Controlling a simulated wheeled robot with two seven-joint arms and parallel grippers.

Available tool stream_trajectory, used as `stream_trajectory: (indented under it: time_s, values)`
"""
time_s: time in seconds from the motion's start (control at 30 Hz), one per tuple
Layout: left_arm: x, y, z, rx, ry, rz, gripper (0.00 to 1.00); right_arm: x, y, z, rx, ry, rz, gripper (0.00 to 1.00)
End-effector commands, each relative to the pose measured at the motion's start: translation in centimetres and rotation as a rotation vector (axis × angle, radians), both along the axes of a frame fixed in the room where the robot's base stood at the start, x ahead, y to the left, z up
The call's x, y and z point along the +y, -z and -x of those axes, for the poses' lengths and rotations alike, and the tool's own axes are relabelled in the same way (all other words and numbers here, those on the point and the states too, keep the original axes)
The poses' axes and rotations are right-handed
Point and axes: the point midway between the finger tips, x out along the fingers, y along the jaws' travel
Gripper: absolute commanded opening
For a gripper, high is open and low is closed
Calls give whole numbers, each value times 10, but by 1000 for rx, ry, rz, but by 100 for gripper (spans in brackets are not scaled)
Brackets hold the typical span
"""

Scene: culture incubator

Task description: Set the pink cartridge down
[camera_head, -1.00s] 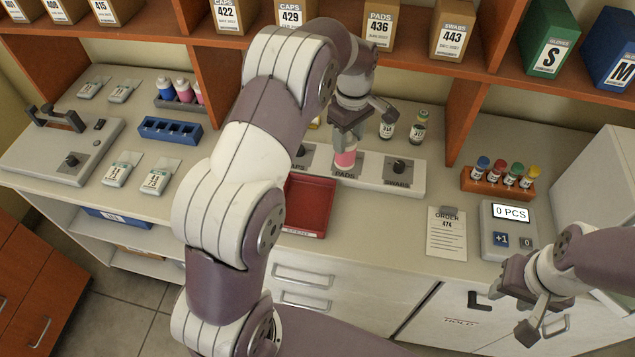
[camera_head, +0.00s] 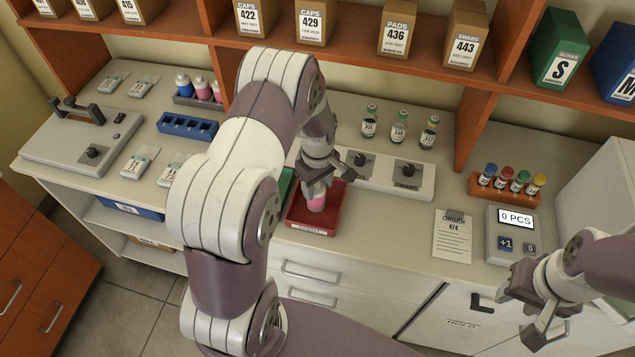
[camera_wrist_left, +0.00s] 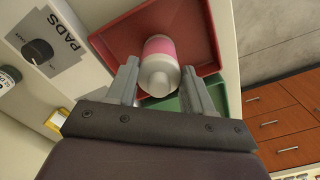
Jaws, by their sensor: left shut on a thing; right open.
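The pink cartridge (camera_head: 317,201) is a small cylinder with a pink band and whitish ends. My left gripper (camera_head: 316,186) is shut on it and holds it over the red tray (camera_head: 303,229). In the left wrist view the cartridge (camera_wrist_left: 159,62) is between the fingers of my left gripper (camera_wrist_left: 155,85), with the red tray (camera_wrist_left: 192,25) behind it. I cannot tell whether its base touches the tray floor. My right gripper (camera_head: 527,305) is open and empty at the lower right, in front of the counter.
A dispenser panel with knobs (camera_head: 385,185) stands behind the tray. A green tray (camera_head: 285,184) shows beside the red one, partly hidden by my left arm. An order sheet (camera_head: 453,236) and a counter device (camera_head: 505,240) are to the right. Several vials (camera_head: 399,128) stand at the back.

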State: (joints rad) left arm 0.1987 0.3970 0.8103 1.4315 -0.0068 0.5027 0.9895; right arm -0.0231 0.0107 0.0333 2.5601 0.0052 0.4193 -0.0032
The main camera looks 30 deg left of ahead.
Motion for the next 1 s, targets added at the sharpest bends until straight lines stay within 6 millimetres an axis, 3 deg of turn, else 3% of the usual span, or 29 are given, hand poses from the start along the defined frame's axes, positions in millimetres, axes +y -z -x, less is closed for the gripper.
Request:
stream_trajectory:
  time_s: [0.03, 0.07, 0.1, 0.13, 0.5, 0.8, 1.0]
  values:
    - [0, 3, 0, 0, 0, 0, 2, 0, 2, 0, 0, 0, 0, 43]
    - [0, 2, 0, 0, 0, 0, 58, 0, 2, 0, 0, 0, 0, 43]
    - [0, 2, 0, 0, 0, 0, 71, 0, 1, 0, 0, 0, 0, 43]
    - [0, 2, 0, 0, 0, 0, 77, 0, 1, 0, 0, 0, 0, 43]
    - [0, -7, -1, -1, 0, -1, 77, 0, 3, 0, 0, 0, 0, 43]
    - [0, -82, -1, -5, 0, -1, 77, 0, 21, 0, 0, 0, 0, 43]
    - [-1, -115, 0, -1, 4, 0, 77, 0, 25, 0, 0, 0, 0, 43]
